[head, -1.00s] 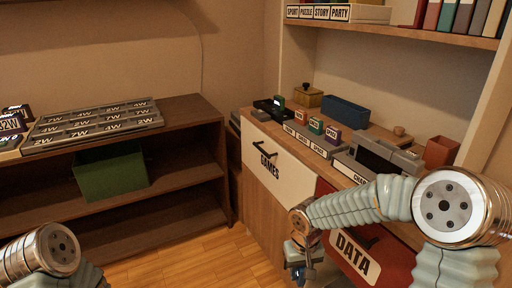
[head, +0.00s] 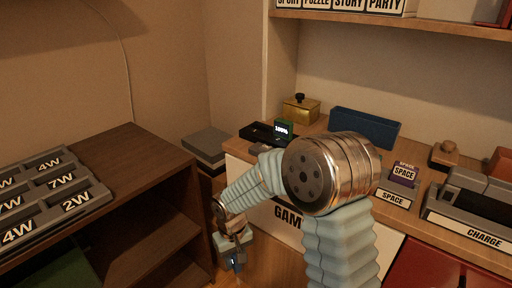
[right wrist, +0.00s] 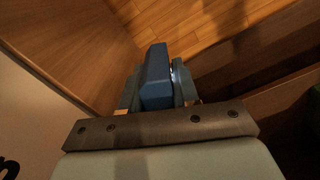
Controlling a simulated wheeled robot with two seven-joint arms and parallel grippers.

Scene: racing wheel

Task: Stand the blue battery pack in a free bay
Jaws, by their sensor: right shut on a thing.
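The blue battery pack (right wrist: 157,75) is between the two fingers of my right gripper (right wrist: 158,88) in the right wrist view, which is shut on it. In the head view the pack (head: 235,262) shows as a small blue bit below the gripper, low in front of the white GAMES drawer and well below the counter top. The grey charger (head: 475,208) marked CHARGE stands on the counter at the right, partly cut off by the picture edge. Its bays show only in part, and I cannot tell which are free. My left gripper is out of view.
On the counter are a black tray (head: 258,133), a green block reading 100% (head: 284,130), a blue bin (head: 363,128), a brass box (head: 300,109) and a purple SPACE block (head: 403,174). A wooden shelf (head: 130,150) with a grey label rack stands left.

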